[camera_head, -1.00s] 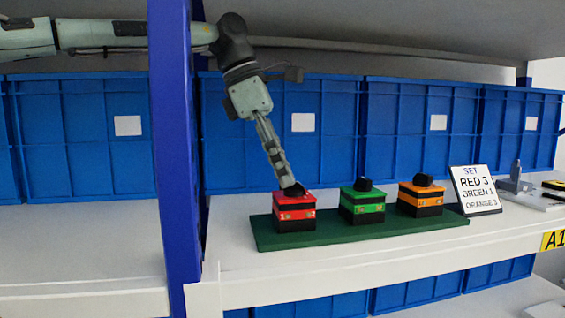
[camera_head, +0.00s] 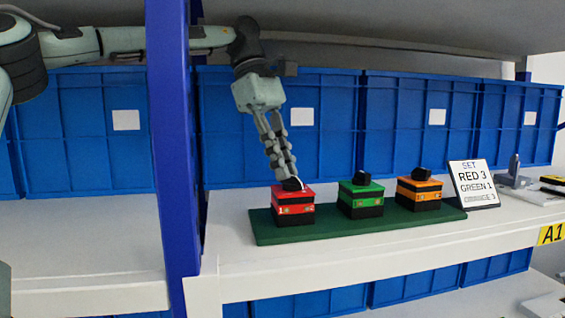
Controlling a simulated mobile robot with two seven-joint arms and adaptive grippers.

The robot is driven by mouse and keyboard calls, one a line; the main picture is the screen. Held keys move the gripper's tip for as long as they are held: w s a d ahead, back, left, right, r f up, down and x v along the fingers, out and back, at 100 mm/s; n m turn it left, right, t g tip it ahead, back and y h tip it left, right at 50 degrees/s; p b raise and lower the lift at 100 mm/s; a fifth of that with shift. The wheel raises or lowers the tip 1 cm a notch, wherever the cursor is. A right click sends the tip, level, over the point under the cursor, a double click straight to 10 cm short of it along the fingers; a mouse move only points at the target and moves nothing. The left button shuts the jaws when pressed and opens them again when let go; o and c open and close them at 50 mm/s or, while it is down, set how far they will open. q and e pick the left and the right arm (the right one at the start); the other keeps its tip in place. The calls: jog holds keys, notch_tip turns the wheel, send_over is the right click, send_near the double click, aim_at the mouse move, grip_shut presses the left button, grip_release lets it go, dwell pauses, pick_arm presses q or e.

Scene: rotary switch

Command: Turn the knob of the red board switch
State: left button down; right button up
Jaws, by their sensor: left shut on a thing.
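The red switch (camera_head: 293,207) is a red and black box at the left end of a green board (camera_head: 335,230) on the shelf. Its dark knob on top is mostly hidden by my left gripper (camera_head: 291,184). My left gripper reaches down from the upper left, tilted, with its fingertips at the knob and shut on it. A green switch (camera_head: 360,198) and an orange switch (camera_head: 419,192) stand to the right on the same board, each with a black knob. A sign (camera_head: 474,184) reads SET, RED 3, GREEN 1, ORANGE 3. My right gripper is not in view.
A blue upright post (camera_head: 172,140) stands left of the board, with my left arm reaching past it. Blue crates (camera_head: 330,150) line the back. The upper shelf (camera_head: 370,35) is overhead.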

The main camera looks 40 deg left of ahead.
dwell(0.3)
pick_arm(q)
jog(key=c, duration=1.6)
grip_release()
jog(key=shift+r, duration=0.1)
jog(key=shift+a+r, duration=0.15)
jog(key=shift+r, duration=0.05)
jog(key=v, duration=0.2)
jog(key=shift+a+r, duration=0.1)
jog(key=shift+r, duration=0.3)
jog(key=a, duration=1.2)
jog(key=shift+s+f, duration=0.2)
jog(key=shift+s, duration=0.2)
